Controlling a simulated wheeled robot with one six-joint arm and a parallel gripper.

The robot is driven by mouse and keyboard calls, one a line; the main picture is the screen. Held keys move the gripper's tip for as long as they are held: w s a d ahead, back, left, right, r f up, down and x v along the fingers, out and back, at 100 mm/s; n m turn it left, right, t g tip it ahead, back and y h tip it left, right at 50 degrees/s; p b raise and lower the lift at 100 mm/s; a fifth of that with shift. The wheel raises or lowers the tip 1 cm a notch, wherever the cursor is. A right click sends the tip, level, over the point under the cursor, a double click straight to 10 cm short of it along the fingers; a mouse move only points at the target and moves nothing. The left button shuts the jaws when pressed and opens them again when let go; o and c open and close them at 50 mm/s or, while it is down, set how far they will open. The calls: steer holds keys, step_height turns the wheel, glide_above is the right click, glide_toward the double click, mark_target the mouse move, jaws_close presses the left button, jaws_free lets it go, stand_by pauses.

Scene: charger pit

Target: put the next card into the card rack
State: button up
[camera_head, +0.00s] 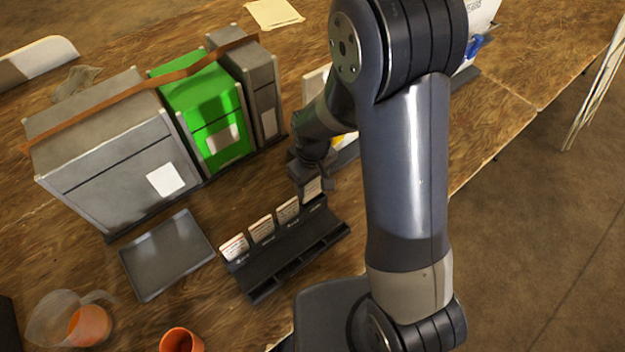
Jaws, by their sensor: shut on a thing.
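The black card rack (290,250) lies on the wooden table, below my gripper and left of my arm. Three white cards, a left one (235,247), a middle one (262,229) and a right one (288,210), stand in a row along its back edge. My gripper (315,178) is shut on another white card (313,188) at the rack's far right end. This card is in line with the row. Its lower edge is at the rack, but I cannot tell whether it is seated in a slot. My gripper covers its top.
A grey tray (168,256) lies left of the rack. Large grey (120,165) and green (205,115) boxes stand behind it. An orange cup (181,341) and a clear pitcher (50,320) are at the lower left. My arm hides the table to the right.

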steer(key=shift+f+b, duration=1.4)
steer(key=shift+f, duration=0.35)
steer(key=o, duration=1)
steer(key=shift+o, duration=0.2)
steer(key=shift+r, duration=0.1)
step_height(320, 180, up, 11)
steer(key=shift+f, duration=0.15)
steer(key=shift+f, duration=0.1)
glide_above(312, 197)
steer(key=shift+w+f, duration=0.2)
steer(key=shift+f, duration=1.25)
steer(key=shift+w+f, duration=0.15)
steer(key=shift+f, duration=1.3)
steer(key=shift+d+r, duration=0.1)
steer(key=shift+d, duration=0.05)
